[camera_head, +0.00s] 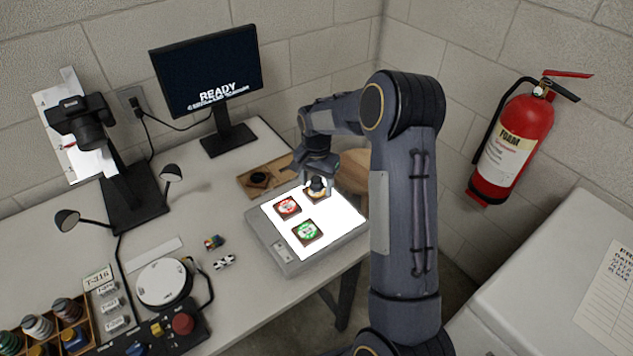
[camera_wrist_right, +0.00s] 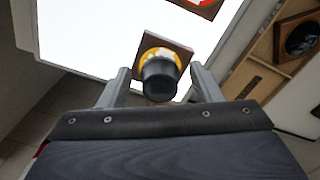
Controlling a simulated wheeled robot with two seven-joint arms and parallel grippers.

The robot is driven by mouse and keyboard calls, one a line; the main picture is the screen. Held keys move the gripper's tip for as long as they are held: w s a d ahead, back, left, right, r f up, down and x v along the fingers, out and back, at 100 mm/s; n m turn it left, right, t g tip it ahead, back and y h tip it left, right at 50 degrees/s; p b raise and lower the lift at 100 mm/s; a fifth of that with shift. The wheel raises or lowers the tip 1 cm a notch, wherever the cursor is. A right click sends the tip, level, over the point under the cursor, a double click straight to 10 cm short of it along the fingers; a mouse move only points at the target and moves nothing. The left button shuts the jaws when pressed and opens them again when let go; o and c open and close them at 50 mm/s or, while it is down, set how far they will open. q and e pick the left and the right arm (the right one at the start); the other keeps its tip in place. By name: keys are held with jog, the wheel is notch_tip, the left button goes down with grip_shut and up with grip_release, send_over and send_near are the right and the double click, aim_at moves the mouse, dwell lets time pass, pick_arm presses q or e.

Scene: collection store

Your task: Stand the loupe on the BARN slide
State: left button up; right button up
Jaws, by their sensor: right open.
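A lit light box (camera_head: 345,232) carries several framed slides: a red one (camera_head: 288,206), a green one (camera_head: 307,232) and a yellow one (camera_head: 318,197). Their lettering is too small to read, so I cannot tell which is BARN. The black loupe (camera_head: 317,185) stands on the yellow slide; in the right wrist view the loupe (camera_wrist_right: 159,80) covers much of the yellow slide (camera_wrist_right: 180,53). My right gripper (camera_head: 316,177) is open, with its fingers apart on either side of the loupe and gaps showing. My left gripper is out of view.
A wooden tray (camera_head: 253,190) with a dark round item lies behind the light box. A monitor (camera_head: 207,72), a camera stand (camera_head: 132,200), a round white dial (camera_head: 163,283) and a bottle rack (camera_head: 73,336) occupy the desk. A fire extinguisher (camera_head: 512,140) hangs at right.

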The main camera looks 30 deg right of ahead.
aim_at(316, 180)
notch_tip(316, 180, up, 12)
jog(key=s+a+r+n+t+y, duration=0.1)
jog(key=s+a+r+n, duration=0.2)
jog(key=s, duration=0.4)
jog(key=s+a+r+n+t+y, duration=0.1)
jog(key=s+a+r+t, duration=0.1)
jog(key=s+a+r, duration=0.3)
jog(key=s+a+f+n+t+y, duration=0.1)
jog(key=s+a+f+n, duration=0.1)
jog(key=s, duration=0.6)
jog(key=s+a+f+n+t, duration=0.1)
jog(key=s+a+n, duration=0.3)
jog(key=s, duration=0.4)
jog(key=shift+s+a+f+n+t+y, duration=0.35)
jog(key=shift+a+f, duration=0.25)
jog(key=shift+a, duration=0.2)
